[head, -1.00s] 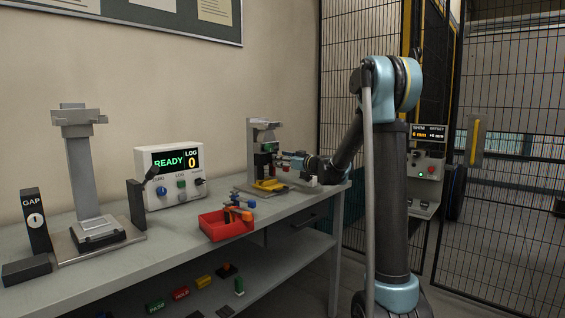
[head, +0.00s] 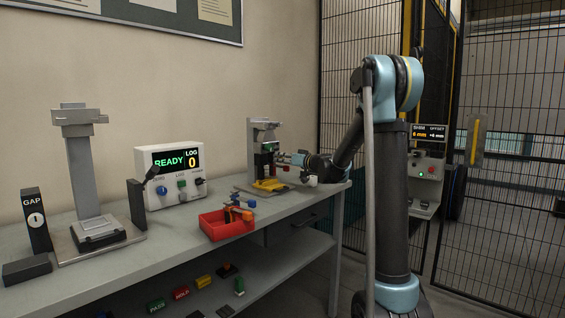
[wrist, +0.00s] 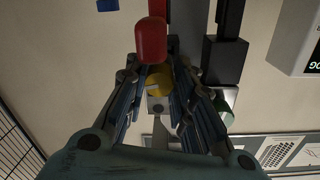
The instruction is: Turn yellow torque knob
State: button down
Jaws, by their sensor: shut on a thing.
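The yellow torque knob (wrist: 158,82) is in the middle of the wrist view, between the fingers of my gripper (wrist: 160,92). The fingers are closed in on it from both sides. In the head view my gripper (head: 284,160) reaches left to the clamp fixture (head: 264,140) at the far end of the bench. The knob is too small and covered to make out there. A red rounded handle (wrist: 151,40) stands just above the knob in the wrist view, close to the fingertips.
A dark block (wrist: 224,60) and a green cap (wrist: 225,110) lie right of the fingers in the wrist view. On the bench are a red tray (head: 226,226) with small parts, a READY display box (head: 172,176) and a grey stand (head: 92,170). Wire fencing rises behind my arm.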

jog(key=shift+d+m, duration=0.1)
jog(key=shift+m, duration=0.2)
jog(key=c, duration=1.3)
grip_release()
jog(key=shift+w, duration=0.1)
jog(key=shift+c, duration=0.2)
jog(key=v, duration=1.2)
jog(key=shift+f, duration=0.1)
